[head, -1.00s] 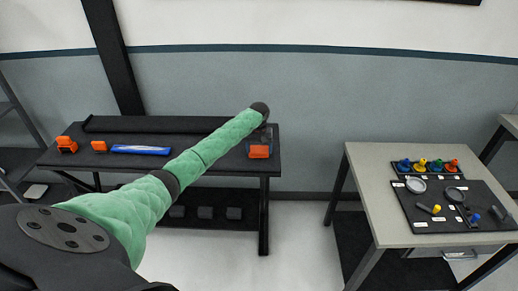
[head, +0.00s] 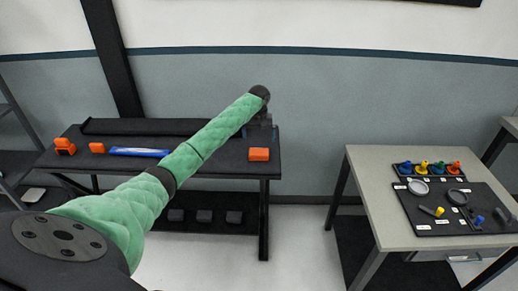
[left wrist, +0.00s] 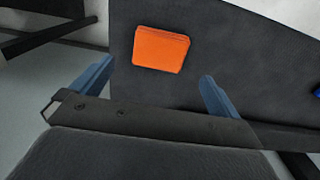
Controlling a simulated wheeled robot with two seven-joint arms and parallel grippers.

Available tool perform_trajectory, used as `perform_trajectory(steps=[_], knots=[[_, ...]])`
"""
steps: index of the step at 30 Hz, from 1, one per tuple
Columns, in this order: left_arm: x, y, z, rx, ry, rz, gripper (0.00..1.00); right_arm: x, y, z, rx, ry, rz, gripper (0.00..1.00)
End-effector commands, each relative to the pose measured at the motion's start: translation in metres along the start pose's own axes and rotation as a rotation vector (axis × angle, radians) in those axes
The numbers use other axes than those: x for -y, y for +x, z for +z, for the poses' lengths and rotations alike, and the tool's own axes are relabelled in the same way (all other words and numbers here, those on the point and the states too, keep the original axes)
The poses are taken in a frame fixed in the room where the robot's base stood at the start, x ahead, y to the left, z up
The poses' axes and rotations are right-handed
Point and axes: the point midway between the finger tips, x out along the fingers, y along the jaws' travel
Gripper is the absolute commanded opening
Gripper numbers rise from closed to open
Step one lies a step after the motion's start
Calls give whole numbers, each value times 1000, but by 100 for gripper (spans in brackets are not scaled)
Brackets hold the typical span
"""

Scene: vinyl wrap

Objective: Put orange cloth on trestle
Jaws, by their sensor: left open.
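The orange cloth (head: 259,154), a small folded-looking block, lies on the right end of the dark bench (head: 215,167), which may be the trestle. In the left wrist view the cloth (left wrist: 161,49) lies flat on the dark top, beyond and between the fingertips. My left gripper (head: 260,133) is above and just behind the cloth in the head view, apart from it. Its two blue-grey fingers are spread with nothing between them in the wrist view (left wrist: 153,83). My right gripper is not in view.
Other orange items (head: 65,147) and a blue-and-white item (head: 139,152) lie on the bench's left part. Dark blocks (head: 204,216) sit on its lower shelf. A grey table (head: 375,190) with small tools stands right, with open floor between.

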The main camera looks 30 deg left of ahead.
Motion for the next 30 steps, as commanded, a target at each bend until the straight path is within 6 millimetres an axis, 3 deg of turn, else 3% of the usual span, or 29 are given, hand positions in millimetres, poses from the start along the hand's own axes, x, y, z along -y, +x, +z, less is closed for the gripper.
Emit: perform_trajectory(steps=[7, 12, 17, 24, 30], knots=[[0, -32, 0, -1, 1, 0, 100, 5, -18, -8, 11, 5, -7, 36], [-5, -35, 5, -4, 13, 2, 100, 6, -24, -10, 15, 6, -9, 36], [-34, 1, 34, -44, 99, 22, 100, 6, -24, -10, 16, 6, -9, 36], [-95, 70, 116, -156, 295, 95, 100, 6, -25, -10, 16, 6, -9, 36], [-132, 106, 185, -250, 424, 168, 100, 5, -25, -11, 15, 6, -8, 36]])
